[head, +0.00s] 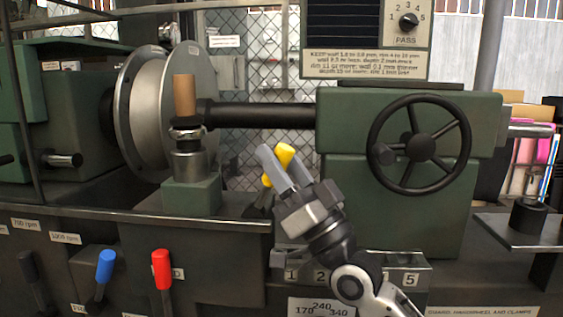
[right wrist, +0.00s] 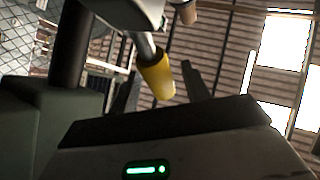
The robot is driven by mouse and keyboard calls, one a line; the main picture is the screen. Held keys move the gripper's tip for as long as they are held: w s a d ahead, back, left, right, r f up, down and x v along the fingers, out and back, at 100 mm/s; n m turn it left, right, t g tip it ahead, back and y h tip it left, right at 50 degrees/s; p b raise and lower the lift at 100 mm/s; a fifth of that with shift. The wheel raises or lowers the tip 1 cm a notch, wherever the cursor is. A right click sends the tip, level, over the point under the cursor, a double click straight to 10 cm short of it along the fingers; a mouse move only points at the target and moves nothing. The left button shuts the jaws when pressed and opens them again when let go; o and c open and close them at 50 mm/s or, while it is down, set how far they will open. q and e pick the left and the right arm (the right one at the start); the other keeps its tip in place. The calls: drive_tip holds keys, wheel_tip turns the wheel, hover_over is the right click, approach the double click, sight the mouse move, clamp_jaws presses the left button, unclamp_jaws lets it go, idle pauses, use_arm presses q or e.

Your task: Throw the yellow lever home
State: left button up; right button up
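The yellow lever (head: 285,153) shows in the middle of the head view, in front of the machine bed, its yellow grip tilted and partly hidden behind a finger of my right gripper (head: 278,157). The right gripper reaches up from the lower right with its fingers apart at the grip. In the right wrist view, the yellow grip (right wrist: 157,77) sits between the two open fingers (right wrist: 160,75), with a gap visible on each side. My left gripper is not in view.
A blue-handled lever (head: 105,266) and a red-handled lever (head: 161,269) stand at the lower left. A black handwheel (head: 419,145) is on the green housing to the right. A wooden handle (head: 184,96) stands upright left of the gripper. Numbered plates lie below my wrist.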

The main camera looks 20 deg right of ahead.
use_arm(q)
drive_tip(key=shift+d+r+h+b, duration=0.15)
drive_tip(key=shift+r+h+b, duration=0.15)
drive_tip(key=shift+b, duration=0.15)
use_arm(e)
drive_tip(key=v, duration=1.6)
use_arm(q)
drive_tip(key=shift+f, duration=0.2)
